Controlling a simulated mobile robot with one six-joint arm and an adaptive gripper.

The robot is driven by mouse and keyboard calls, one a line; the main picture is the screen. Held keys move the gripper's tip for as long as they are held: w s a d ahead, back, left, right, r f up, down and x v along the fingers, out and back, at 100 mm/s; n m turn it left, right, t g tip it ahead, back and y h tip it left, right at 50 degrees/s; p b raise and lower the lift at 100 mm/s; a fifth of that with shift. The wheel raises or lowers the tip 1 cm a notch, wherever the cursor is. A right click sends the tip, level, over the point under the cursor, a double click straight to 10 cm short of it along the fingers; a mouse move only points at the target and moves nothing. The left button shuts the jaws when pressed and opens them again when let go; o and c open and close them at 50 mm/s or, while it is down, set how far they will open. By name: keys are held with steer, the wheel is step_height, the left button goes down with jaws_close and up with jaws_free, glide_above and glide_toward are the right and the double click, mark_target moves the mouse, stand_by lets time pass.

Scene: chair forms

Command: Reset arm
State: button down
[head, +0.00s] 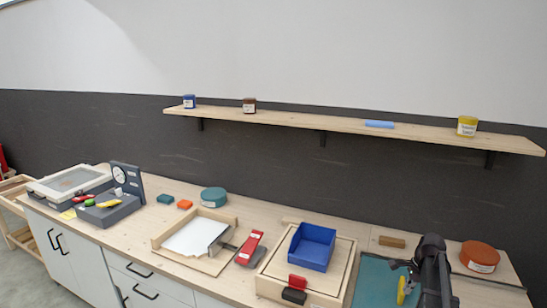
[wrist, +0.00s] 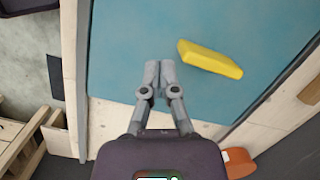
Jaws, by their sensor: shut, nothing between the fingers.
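My gripper (wrist: 159,72) shows in the wrist view with its two grey fingers together and nothing between them. It is over a teal mat (wrist: 125,35), left of a yellow block (wrist: 210,59) and apart from it in the picture. In the head view my dark arm stands at the right end of the counter, over the right part of the teal mat (head: 372,285). The yellow block (head: 401,288) shows there beside the arm, partly hidden by it.
A blue bin (head: 312,247) sits on a wooden box left of the mat. A round orange container (head: 480,256) stands to the right. A wooden block (head: 391,241) lies behind the mat. A wall shelf (head: 350,125) with several small items runs above the counter.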

steer(key=s+a+n, duration=0.4)
steer(key=a+n, duration=0.2)
steer(key=a, duration=0.3)
steer(key=s+a+n+h, duration=0.1)
steer(key=s+a+n, duration=0.4)
steer(key=a, duration=0.4)
steer(key=s+a+n+h, duration=0.1)
steer(key=s+a+n, duration=0.3)
steer(key=a+n, duration=0.3)
steer(key=shift+s+a+f+g, duration=0.2)
steer(key=shift+s+a+g, duration=0.1)
steer(key=shift+a, duration=1.2)
